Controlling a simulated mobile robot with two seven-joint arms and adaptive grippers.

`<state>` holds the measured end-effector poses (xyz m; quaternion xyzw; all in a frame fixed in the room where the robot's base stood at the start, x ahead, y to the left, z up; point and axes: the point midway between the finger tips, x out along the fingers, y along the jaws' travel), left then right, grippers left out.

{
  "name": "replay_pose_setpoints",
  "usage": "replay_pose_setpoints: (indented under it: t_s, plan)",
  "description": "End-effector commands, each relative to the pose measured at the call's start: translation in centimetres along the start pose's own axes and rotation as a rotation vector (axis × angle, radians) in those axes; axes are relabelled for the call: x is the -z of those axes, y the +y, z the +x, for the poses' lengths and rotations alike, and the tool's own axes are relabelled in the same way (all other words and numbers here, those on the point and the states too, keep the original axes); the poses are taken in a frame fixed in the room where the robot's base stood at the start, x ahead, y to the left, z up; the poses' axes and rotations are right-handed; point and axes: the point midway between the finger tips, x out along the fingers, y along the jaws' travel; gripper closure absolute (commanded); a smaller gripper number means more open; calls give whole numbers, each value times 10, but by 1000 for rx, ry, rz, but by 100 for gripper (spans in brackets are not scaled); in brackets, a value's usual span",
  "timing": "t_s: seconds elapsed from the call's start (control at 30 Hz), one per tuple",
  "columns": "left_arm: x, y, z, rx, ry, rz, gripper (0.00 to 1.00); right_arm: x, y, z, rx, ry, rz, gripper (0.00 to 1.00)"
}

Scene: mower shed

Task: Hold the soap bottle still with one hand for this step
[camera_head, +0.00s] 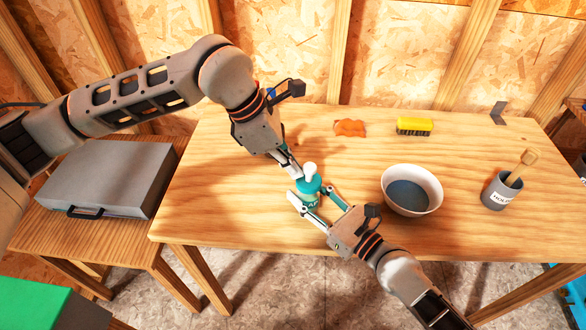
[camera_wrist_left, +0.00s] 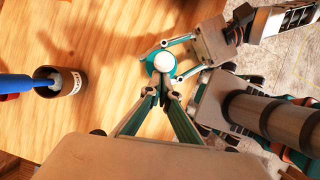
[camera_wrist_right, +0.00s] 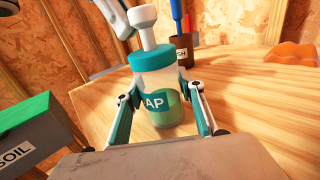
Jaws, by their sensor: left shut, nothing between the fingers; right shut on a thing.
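The soap bottle (camera_head: 309,187) stands upright on the wooden table, with a white pump head, a teal collar and green liquid low inside. Its label, partly reading "AP", faces my right wrist view (camera_wrist_right: 158,102). My right gripper (camera_head: 317,199) is shut on the bottle's body, one finger on each side. My left gripper (camera_head: 297,174) is shut and empty, its tips close beside the pump head and collar. In the left wrist view, its tips (camera_wrist_left: 162,84) lie just below the white pump head (camera_wrist_left: 163,62); I cannot tell whether they touch it.
A white bowl (camera_head: 411,190) and a grey holder (camera_head: 500,190) with a wooden-handled tool stand to the right. A yellow brush (camera_head: 414,126) and an orange object (camera_head: 350,128) lie behind. A dark cup (camera_wrist_left: 60,81) holds a blue-handled tool. A grey case (camera_head: 110,178) lies left.

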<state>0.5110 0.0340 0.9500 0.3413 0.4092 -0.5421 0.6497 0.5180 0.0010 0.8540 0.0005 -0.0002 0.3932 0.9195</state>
Motion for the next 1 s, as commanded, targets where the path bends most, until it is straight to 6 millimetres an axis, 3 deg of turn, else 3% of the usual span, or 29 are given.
replay_pose_setpoints:
  t_s: [0.37, 0.8, 1.0]
  plan:
    - [-1, 0, -5, -2, -3, 2, 100, 1, 1, 0, -2, 2, -1, 86]
    - [0, 0, -78, -3, -1, 1, 100, 1, 1, 0, -2, 2, -1, 86]
    - [0, 0, -97, -1, -1, 0, 100, 1, 1, 0, -1, 2, -1, 86]
